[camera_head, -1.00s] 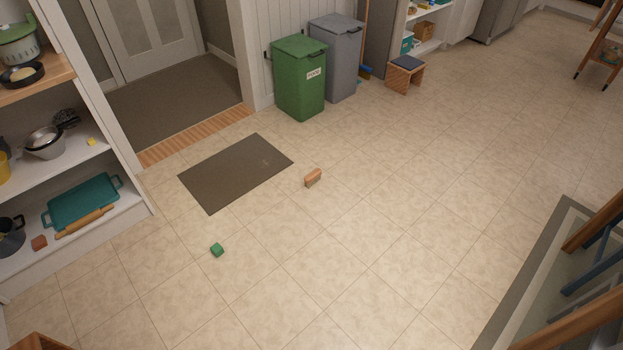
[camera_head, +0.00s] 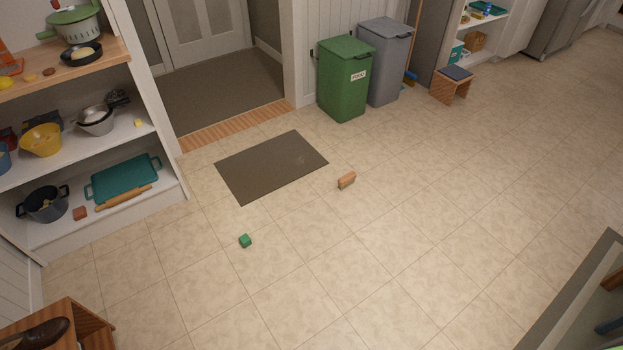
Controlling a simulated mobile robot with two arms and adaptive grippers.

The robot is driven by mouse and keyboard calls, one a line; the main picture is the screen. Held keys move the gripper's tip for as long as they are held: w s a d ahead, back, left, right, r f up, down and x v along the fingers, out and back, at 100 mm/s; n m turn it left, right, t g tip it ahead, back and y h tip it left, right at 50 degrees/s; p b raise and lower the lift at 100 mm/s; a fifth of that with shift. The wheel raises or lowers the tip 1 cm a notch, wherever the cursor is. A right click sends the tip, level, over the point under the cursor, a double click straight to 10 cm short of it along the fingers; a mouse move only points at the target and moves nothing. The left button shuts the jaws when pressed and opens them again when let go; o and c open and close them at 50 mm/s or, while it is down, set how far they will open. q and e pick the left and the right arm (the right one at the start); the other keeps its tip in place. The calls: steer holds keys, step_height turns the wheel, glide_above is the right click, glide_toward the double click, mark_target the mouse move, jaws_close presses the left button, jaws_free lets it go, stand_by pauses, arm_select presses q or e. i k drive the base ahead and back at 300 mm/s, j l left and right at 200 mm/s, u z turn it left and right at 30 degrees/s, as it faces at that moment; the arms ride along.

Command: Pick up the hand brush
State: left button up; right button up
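The hand brush (camera_head: 347,181) is a small block with an orange-brown wooden top and a paler underside. It lies on the tiled floor, just right of the dark doormat (camera_head: 271,167) and apart from it. Nothing covers it. Neither of my grippers shows in the head view.
A green bin (camera_head: 343,80) and a grey bin (camera_head: 387,58) stand behind the brush. Shelves (camera_head: 118,212) line the left; a wooden stand with a shoe (camera_head: 82,322) is bottom left. Floor around the brush is clear.

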mark_target(348, 179)
steer(key=i+l+u, duration=0.5)
steer(key=u, duration=0.15)
steer(key=i+l+u, duration=0.15)
steer(key=l+u, duration=0.15)
steer(key=l, duration=0.2)
steer(key=i+l+u, duration=0.1)
steer(key=l+u, duration=0.25)
